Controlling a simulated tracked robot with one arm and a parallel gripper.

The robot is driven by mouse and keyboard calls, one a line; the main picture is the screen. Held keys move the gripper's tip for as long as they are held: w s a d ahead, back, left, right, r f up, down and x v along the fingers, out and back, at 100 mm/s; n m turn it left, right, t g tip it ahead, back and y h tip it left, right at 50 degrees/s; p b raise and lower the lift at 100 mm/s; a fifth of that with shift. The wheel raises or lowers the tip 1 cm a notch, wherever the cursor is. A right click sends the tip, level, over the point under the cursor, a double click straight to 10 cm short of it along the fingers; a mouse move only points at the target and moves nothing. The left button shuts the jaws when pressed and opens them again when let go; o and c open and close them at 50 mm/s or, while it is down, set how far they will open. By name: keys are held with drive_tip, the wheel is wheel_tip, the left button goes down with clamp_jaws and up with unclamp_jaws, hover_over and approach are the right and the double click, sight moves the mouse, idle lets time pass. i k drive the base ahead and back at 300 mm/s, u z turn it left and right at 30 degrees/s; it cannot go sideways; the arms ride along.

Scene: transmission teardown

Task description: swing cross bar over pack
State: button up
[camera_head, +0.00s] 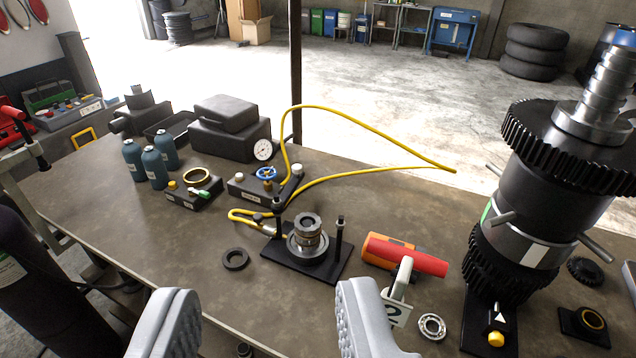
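A pack of stacked metal rings (308,236) stands upright on a black base plate (281,254) in the middle of the bench. A dark post rises on each side of it, a left post (278,222) and a right post (339,238). A dark bar, which looks like the cross bar (289,188), runs back and right from the top of the left post, away from the pack. The top of the pack is uncovered. My gripper (265,290) is open and empty, its two grey fingers wide apart in the foreground, in front of the base plate.
A red and orange tool (405,255) lies right of the plate, near a bearing (432,326). A tall gear stack (530,220) stands at the right. A gauge unit (262,187) with a yellow hose (370,125) is behind. A black ring (236,259) lies left.

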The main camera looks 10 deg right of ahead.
sight(288, 191)
drive_tip(key=z, duration=0.05)
drive_tip(key=i, duration=1)
drive_tip(key=u, duration=0.05)
drive_tip(key=k, duration=1)
drive_tip(key=u, duration=2)
drive_tip(key=i, duration=1.2)
drive_tip(key=u, duration=0.05)
